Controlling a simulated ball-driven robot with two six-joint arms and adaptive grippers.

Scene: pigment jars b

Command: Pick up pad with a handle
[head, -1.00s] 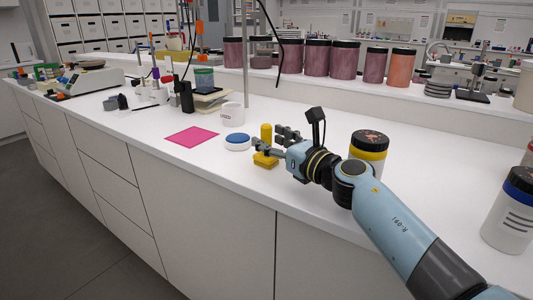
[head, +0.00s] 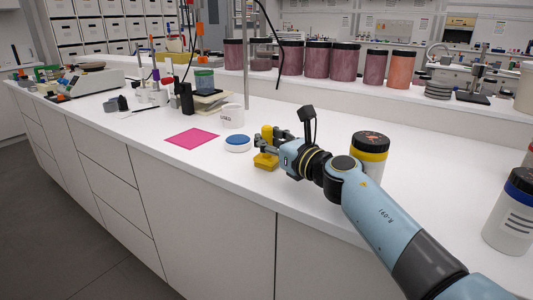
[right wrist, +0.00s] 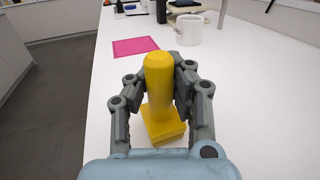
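The pad with a handle is yellow, with a square base and an upright rounded handle. In the head view the pad (head: 266,161) stands on the white counter near its front edge. In the right wrist view the pad (right wrist: 159,72) is upright in the middle. My right gripper (head: 268,146) is around the handle, above the base. In the right wrist view the fingers of the right gripper (right wrist: 160,92) press on both sides of the handle. The pad appears to rest on the counter. My left gripper is not in view.
A pink square sheet (head: 192,138) lies farther left, and a white mug (head: 232,116) stands behind. The counter's front edge is close.

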